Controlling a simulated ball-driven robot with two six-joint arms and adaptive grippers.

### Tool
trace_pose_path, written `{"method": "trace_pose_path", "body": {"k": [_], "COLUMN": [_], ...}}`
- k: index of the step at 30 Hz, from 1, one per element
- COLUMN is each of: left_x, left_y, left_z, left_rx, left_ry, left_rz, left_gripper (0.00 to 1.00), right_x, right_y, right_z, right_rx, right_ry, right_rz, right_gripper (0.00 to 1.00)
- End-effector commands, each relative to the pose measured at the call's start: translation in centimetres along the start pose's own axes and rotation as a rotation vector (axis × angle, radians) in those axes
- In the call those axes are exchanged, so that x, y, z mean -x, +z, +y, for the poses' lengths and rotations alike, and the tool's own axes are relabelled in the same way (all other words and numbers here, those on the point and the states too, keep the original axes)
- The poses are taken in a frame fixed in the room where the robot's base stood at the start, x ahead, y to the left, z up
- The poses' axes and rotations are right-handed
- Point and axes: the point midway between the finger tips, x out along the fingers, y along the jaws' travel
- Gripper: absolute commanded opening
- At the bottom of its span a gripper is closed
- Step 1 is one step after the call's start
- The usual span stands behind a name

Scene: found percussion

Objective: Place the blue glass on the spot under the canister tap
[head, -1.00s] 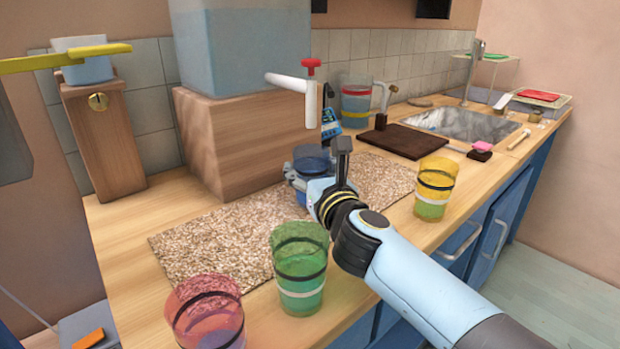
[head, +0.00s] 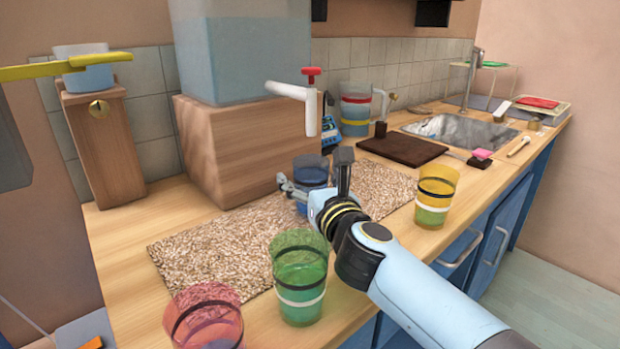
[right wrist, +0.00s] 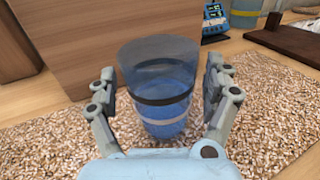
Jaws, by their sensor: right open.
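The blue glass (head: 311,172) stands upright on the speckled mat (head: 215,243), beneath the white canister tap (head: 310,110) with its red handle. My right gripper (head: 312,190) is around the glass in the head view and partly hides it. In the right wrist view the blue glass (right wrist: 160,88) stands between the two fingers of my right gripper (right wrist: 163,90). The fingers are open, with a gap on each side of the glass. The large canister (head: 245,55) rests on a wooden block (head: 225,150) behind. My left gripper does not show clearly.
A green glass (head: 299,275), a pink glass (head: 204,318) and a yellow glass (head: 435,195) stand near the counter's front edge. A brown board (head: 402,149) and a sink (head: 460,130) lie to the right. A jug (head: 355,108) stands at the back.

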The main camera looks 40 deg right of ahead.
Motion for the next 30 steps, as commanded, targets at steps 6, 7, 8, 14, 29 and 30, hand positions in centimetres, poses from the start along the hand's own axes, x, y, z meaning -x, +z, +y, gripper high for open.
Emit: {"method": "trace_pose_path", "body": {"k": [6, 7, 8, 14, 29, 30], "left_x": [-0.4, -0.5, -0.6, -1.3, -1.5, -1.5], "left_y": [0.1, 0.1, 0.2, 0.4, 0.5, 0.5], "left_z": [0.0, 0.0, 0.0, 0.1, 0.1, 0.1], "left_rx": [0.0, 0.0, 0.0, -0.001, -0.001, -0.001], "left_ry": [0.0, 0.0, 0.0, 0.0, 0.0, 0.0], "left_rz": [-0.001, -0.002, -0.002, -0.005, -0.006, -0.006], "left_gripper": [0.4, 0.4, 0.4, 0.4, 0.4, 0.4], "right_x": [4.9, 5.6, 6.3, 9.9, 11.3, 11.3], "right_y": [-0.4, -0.4, -0.4, -0.4, -0.1, -0.1], "right_z": [-0.1, 0.0, 0.0, 0.0, 0.0, 0.0], "right_rx": [-0.001, -0.003, -0.003, -0.001, 0.0, -0.001], "right_ry": [-0.001, -0.001, -0.002, -0.001, -0.001, -0.001], "right_rz": [0.006, 0.006, 0.006, 0.005, 0.002, 0.002], "right_gripper": [0.84, 0.84, 0.84, 0.84, 0.84, 0.84]}}
